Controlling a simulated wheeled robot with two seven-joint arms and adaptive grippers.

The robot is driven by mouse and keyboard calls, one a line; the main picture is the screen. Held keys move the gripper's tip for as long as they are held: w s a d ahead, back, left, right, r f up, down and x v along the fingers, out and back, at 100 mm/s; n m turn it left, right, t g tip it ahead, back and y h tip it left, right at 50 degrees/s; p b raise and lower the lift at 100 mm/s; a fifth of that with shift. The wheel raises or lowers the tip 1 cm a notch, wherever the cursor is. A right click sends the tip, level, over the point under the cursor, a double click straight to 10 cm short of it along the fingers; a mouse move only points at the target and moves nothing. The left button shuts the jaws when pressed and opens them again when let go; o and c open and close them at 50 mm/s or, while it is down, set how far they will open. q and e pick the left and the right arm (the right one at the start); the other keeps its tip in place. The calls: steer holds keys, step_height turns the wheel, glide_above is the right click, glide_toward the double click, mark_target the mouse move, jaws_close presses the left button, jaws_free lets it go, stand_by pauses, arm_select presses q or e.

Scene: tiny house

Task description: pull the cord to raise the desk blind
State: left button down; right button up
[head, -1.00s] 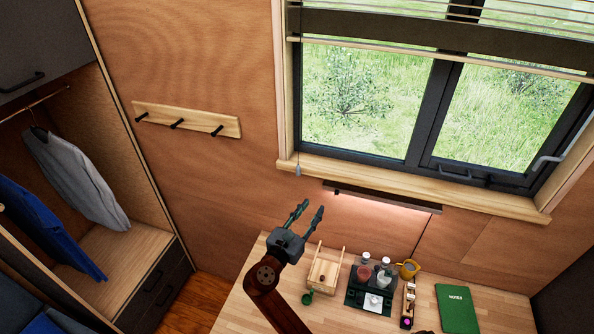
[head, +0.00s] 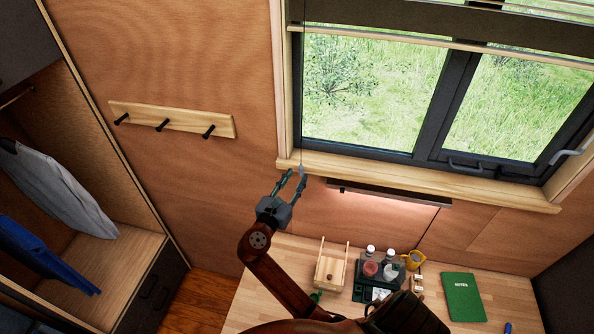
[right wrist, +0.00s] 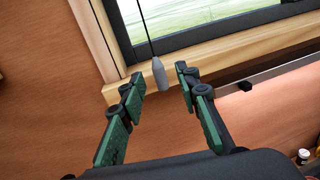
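The desk blind (head: 420,20) hangs across the top of the window, with its pale bottom rail (head: 400,36) above most of the glass. Its thin cord (head: 301,110) runs down the window's left side to a small grey pull. In the right wrist view the grey pull (right wrist: 159,75) hangs between the two green fingertips of my right gripper (right wrist: 159,76), with gaps visible on both sides. My right gripper (head: 293,176) is open at the left end of the sill in the head view, where the pull is hard to separate from the fingers. My left gripper is not in view.
A wooden sill (head: 430,180) and a dark light bar (head: 390,193) are close by the right gripper. A hook rail (head: 172,121) is at left.

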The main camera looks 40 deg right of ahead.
mark_target(300, 171)
steer(key=x, duration=0.3)
steer(key=shift+w+f, duration=0.1)
jaws_close()
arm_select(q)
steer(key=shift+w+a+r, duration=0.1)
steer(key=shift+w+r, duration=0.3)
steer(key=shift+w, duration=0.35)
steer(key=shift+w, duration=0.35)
